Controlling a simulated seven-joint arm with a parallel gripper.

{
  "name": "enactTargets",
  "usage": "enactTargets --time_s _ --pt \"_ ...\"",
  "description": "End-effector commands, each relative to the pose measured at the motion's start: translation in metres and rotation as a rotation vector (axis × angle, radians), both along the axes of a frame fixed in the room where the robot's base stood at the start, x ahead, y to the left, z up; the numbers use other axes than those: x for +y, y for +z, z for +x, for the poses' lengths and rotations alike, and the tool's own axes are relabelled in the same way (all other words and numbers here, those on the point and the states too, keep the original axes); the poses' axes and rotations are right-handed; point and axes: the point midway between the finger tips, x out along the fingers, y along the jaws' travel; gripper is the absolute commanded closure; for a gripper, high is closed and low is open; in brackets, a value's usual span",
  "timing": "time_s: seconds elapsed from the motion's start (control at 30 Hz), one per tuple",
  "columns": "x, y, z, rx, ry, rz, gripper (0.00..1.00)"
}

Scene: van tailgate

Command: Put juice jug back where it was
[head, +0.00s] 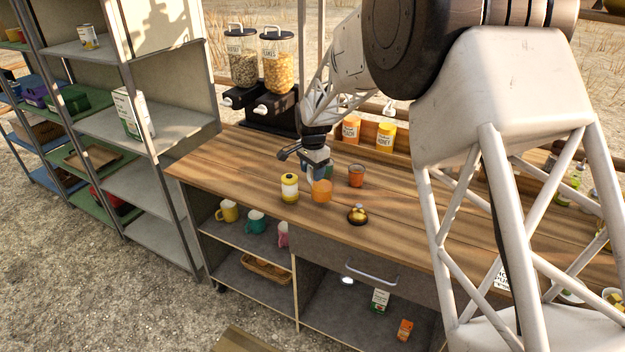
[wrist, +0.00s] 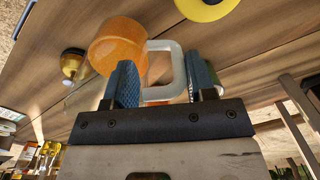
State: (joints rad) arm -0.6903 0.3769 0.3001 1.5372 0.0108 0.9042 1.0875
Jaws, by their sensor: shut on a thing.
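The juice jug (head: 322,191) is orange with a pale handle. It is over the front part of the wooden counter (head: 215,160); I cannot tell whether its base touches the wood. My gripper (head: 318,170) comes down from above and behind it. In the wrist view, the jug (wrist: 118,45) is at upper left, and its white handle (wrist: 165,94) lies between the blue fingers of my gripper (wrist: 164,82), which is shut on it.
A yellow-lidded jar (head: 289,189) stands close left of the jug. An orange cup (head: 356,175) stands behind right, and a brass pot (head: 357,214) in front right. Cereal dispensers (head: 258,75) and orange-yellow jars (head: 386,136) line the back. The counter's left end is clear.

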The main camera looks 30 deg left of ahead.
Motion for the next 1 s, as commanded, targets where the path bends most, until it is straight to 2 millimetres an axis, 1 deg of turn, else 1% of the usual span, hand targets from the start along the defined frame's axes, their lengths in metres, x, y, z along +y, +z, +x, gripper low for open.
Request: enactTargets --time_s 0.13,0.4,0.93,0.97,1.0 --pt "0.0 -0.007 0.0 0.001 0.0 -0.001 0.92" --pt "0.0 -0.032 0.0 0.0 0.0 -0.001 0.92" --pt "0.0 -0.038 0.0 0.0 0.0 0.0 0.92" --pt "0.0 -0.038 0.0 0.0 0.0 0.0 0.45" --pt "0.0 -0.038 0.0 0.0 0.0 0.0 0.39"
